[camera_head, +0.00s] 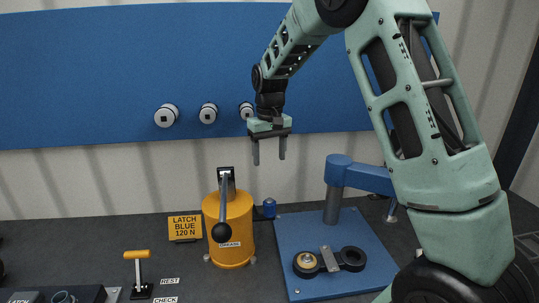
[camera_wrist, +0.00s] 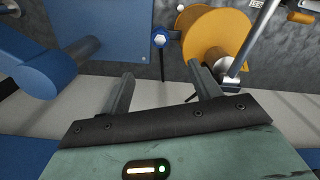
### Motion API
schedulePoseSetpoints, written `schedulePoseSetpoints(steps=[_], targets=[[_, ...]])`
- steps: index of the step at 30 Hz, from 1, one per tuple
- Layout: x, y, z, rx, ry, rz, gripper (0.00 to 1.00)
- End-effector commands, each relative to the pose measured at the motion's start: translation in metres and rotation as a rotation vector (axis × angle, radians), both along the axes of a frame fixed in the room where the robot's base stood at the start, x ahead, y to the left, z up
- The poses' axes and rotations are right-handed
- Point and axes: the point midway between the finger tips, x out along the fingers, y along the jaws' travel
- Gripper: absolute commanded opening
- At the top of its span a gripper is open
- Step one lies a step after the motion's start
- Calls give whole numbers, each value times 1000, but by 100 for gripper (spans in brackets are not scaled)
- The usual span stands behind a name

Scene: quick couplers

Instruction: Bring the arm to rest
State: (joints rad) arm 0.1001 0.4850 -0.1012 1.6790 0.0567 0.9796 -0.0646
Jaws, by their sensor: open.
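My gripper (camera_head: 269,160) hangs pointing down in front of the wall, above the orange drain canister (camera_head: 229,238) and the blue plate (camera_head: 290,222). Its two fingers are apart with nothing between them. In the wrist view my gripper (camera_wrist: 160,72) is also open and empty. A label reading REST (camera_head: 169,281) lies on the dark bench at lower left, well away from my gripper.
A blue post with a horizontal arm (camera_head: 338,185) stands on the plate, partly behind my arm. A link with two black rings (camera_head: 329,260) lies there. A yellow latch sign (camera_head: 184,228) and an orange-topped lever (camera_head: 137,254) stand left. Three white couplers (camera_head: 208,113) sit on the blue wall panel.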

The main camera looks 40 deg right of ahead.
Motion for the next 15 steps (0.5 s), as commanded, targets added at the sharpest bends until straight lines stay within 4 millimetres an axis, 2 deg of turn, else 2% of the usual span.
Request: schedulePoseSetpoints(steps=[10,13,15], targets=[[-1,0,-1,0,-1,1,63],[-10,7,-1,0,-11,8,63],[-25,16,-3,-2,-30,19,63]])
